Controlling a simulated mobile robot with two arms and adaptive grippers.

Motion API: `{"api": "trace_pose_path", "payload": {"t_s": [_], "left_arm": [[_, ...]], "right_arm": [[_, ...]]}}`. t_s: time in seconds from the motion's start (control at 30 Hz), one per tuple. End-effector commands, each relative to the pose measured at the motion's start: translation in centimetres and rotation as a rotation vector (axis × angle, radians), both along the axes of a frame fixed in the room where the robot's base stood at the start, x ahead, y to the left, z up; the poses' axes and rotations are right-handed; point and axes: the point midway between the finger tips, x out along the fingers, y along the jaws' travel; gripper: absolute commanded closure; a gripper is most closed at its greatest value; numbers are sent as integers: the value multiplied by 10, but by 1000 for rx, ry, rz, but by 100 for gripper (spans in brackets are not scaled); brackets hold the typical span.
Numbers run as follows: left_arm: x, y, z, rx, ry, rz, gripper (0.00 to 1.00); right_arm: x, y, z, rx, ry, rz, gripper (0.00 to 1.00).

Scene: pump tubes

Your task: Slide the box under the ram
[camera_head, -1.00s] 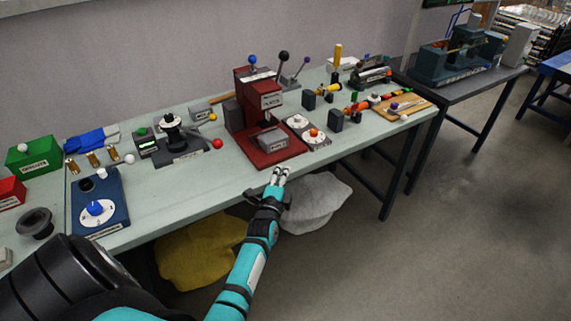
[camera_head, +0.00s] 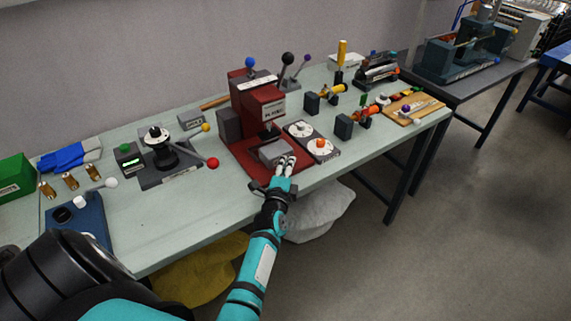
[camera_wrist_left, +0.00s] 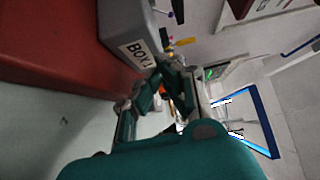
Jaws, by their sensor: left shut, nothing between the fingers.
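The box (camera_head: 271,151) is a small grey block on the red base of the press, in front of its column. The ram (camera_head: 270,129) is the dark part under the red press head, just behind and above the box. My left gripper (camera_head: 287,162) is shut and empty, with its fingertips at the front right of the box. Whether they touch it I cannot tell. My right gripper is not in view.
The red press (camera_head: 262,104) has levers with black and blue knobs on top. A black stand with a red-knobbed lever (camera_head: 160,148) is to the left. The table front left of the press is clear.

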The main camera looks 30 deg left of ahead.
Motion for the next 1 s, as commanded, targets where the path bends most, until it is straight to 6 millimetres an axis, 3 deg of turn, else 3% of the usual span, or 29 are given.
{"api": "trace_pose_path", "payload": {"t_s": [0.23, 0.53, 1.0], "left_arm": [[2, 4, 1, 3, 0, 0, 100], [16, 39, 0, 3, 1, 0, 100], [16, 41, -1, -1, 3, 0, 100]], "right_arm": [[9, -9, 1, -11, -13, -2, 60], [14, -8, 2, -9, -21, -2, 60], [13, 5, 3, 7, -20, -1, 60]]}}
